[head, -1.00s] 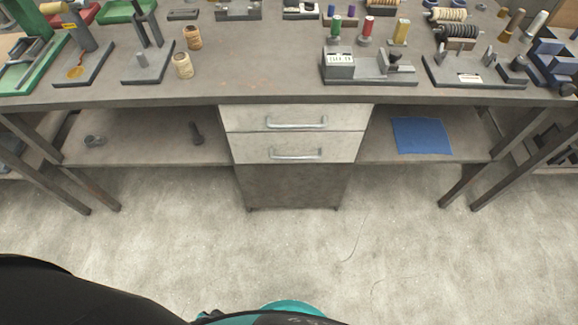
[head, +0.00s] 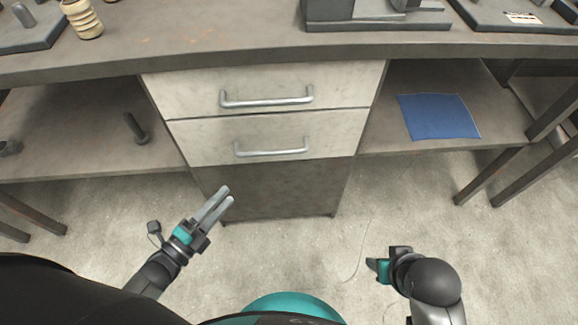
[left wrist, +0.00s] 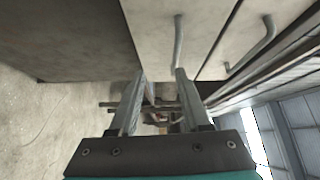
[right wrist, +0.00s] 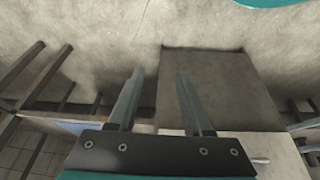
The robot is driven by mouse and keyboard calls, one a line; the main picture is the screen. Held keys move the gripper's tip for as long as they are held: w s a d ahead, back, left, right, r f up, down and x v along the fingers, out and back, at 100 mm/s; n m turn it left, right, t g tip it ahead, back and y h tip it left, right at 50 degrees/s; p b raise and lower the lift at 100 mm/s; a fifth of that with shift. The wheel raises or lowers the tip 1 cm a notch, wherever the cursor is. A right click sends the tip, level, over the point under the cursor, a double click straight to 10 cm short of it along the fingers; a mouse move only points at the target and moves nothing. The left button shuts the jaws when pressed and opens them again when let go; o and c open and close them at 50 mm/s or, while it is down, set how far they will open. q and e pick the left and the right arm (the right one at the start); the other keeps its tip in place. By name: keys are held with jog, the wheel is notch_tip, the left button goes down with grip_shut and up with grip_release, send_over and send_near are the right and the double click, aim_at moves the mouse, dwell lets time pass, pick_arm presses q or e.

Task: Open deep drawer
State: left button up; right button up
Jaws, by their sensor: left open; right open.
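A cabinet under the workbench has two pale drawers, both closed. The upper drawer (head: 200,92) has a silver bar handle (head: 266,102). The lower drawer (head: 215,145) has a similar handle (head: 271,153). Below them is a plain dark panel (head: 275,188) with no visible handle. My left gripper (head: 226,196) is open and empty, below and left of the lower handle. The left wrist view shows the lower handle (left wrist: 178,42) just beyond its fingers, apart from them. My right gripper (head: 372,266) is open and empty, low and right of the cabinet.
The workbench top (head: 240,45) overhangs the drawers. Shelves flank the cabinet, with a blue cloth (head: 438,117) on the right and a dark bolt-like part (head: 136,128) on the left. Table legs (head: 490,175) stand at the right. The floor before the cabinet is clear.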

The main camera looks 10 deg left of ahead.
pick_arm(q)
jog(key=r+m+h+b, duration=0.1)
jog(key=m+h+b, duration=0.1)
jog(key=m, duration=0.1)
jog(key=b, duration=0.1)
send_near(269, 152)
jog(key=x, duration=0.3)
jog(key=shift+t, duration=0.4)
jog(key=shift+f+b+x, duration=0.15)
jog(key=shift+b+x, duration=0.15)
jog(key=shift+x, duration=0.85)
jog(key=shift+f+b+x, duration=0.15)
jog(key=shift+b+x, duration=0.15)
jog(key=shift+x, duration=0.9)
jog(key=shift+f+b+x, duration=0.2)
jog(key=shift+b+x, duration=0.1)
jog(key=shift+x, duration=0.85)
pick_arm(e)
jog(key=w+a+r+t+y, duration=0.1)
jog(key=w+a+r+t, duration=0.2)
jog(key=t, duration=0.1)
jog(key=shift+w+a+n+y, duration=0.2)
jog(key=shift+a+n+y, duration=0.1)
jog(key=shift+a+y, duration=0.1)
jog(key=shift+r, duration=0.15)
pick_arm(q)
grip_shut()
